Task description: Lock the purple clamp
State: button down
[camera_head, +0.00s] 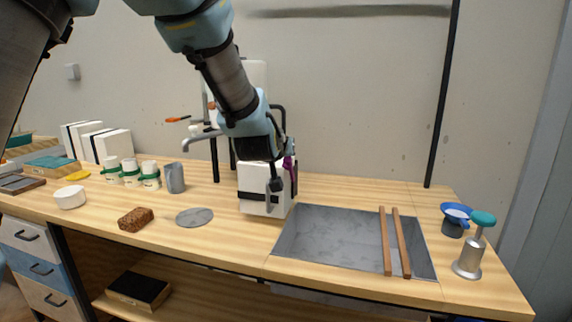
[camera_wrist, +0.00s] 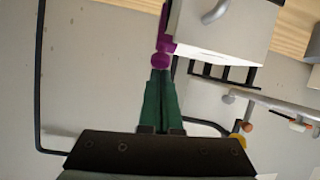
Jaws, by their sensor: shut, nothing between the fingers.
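The purple clamp (camera_head: 288,163) is on the right side of a white block-shaped mould (camera_head: 255,173), which has a dark band and stands on the bench. In the wrist view the clamp (camera_wrist: 163,45) shows as a purple bar with a rounded end along the mould's side (camera_wrist: 222,35). My gripper (camera_wrist: 160,72) is shut and empty; its green fingertips are right at the clamp's rounded end. I cannot tell whether they touch it. In the head view my wrist hides part of the clamp and the fingers.
A metal stand with a teal top (camera_head: 470,255) is at the far right. A grey disc (camera_head: 194,216), a brown sponge (camera_head: 136,219) and a grey jug (camera_head: 175,178) are to the left.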

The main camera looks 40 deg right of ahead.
jog(key=shift+s+a+f+t+h+b, duration=0.3)
jog(key=shift+f+b, duration=0.2)
jog(key=shift+b, duration=1.05)
jog(key=shift+s+a+f+t+h+b, duration=0.1)
jog(key=shift+a+f+t+h+b, duration=0.3)
jog(key=shift+b, duration=1.1)
jog(key=shift+s+a+f+t+h+b, duration=0.15)
jog(key=shift+f+h+b, duration=0.35)
jog(key=shift+b, duration=1.05)
jog(key=t+h+b, duration=0.4)
jog(key=h+b, duration=0.1)
jog(key=b, duration=2.1)
send_near(285, 163)
jog(key=shift+w+d+f+n, duration=0.15)
jog(key=shift+w+d+f, duration=0.2)
jog(key=shift+w+d, duration=0.2)
jog(key=shift+w+d+f+n, duration=0.15)
jog(key=shift+w+d+f, duration=0.15)
jog(key=shift+w+d, duration=0.25)
jog(key=shift+b, duration=0.4)
